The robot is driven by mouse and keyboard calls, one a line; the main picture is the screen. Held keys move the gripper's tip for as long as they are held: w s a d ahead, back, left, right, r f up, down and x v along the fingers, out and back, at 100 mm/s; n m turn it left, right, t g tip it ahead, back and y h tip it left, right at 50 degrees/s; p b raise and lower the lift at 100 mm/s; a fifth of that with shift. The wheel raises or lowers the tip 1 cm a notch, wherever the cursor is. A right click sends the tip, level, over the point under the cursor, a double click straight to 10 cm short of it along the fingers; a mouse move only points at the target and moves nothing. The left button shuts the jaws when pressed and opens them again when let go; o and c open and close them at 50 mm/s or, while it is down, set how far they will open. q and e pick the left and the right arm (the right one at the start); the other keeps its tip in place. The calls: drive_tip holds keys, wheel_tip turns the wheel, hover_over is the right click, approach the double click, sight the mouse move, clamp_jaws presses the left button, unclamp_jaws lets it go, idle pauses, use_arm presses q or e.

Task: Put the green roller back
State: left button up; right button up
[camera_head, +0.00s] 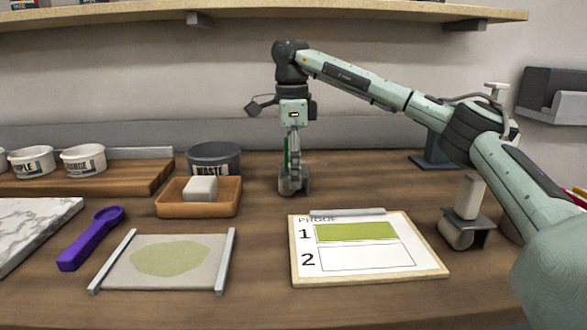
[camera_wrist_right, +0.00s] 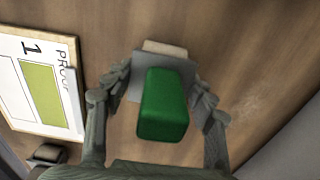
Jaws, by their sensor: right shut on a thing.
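My right gripper (camera_head: 291,175) points down at the back middle of the table. It is shut on the green roller (camera_head: 286,158), whose handle is mostly hidden by the fingers in the head view. In the right wrist view the green handle (camera_wrist_right: 163,108) sits between the fingers (camera_wrist_right: 160,88), with a grey bracket and a pale part beyond it. The roller is at or just above the tabletop; I cannot tell whether it touches. My left gripper is not in view.
A second roller with a beige handle (camera_head: 468,196) stands at right beside the proof board (camera_head: 430,268). A dark blue stand (camera_head: 434,150) is partly hidden by my arm. A waste tub (camera_head: 215,160), sponge tray (camera_head: 198,208), purple scoop (camera_head: 88,240) and green-inked slab (camera_head: 215,262) are left.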

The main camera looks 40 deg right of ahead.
drive_tip(key=shift+f, duration=0.35)
drive_tip(key=o, duration=1.1)
drive_tip(key=shift+f, duration=0.2)
drive_tip(key=shift+o, duration=0.2)
drive_tip(key=shift+r, duration=0.1)
wheel_tip(320, 180, up, 13)
drive_tip(key=shift+a+r, duration=0.1)
drive_tip(key=shift+a, duration=0.05)
drive_tip(key=shift+w, duration=0.1)
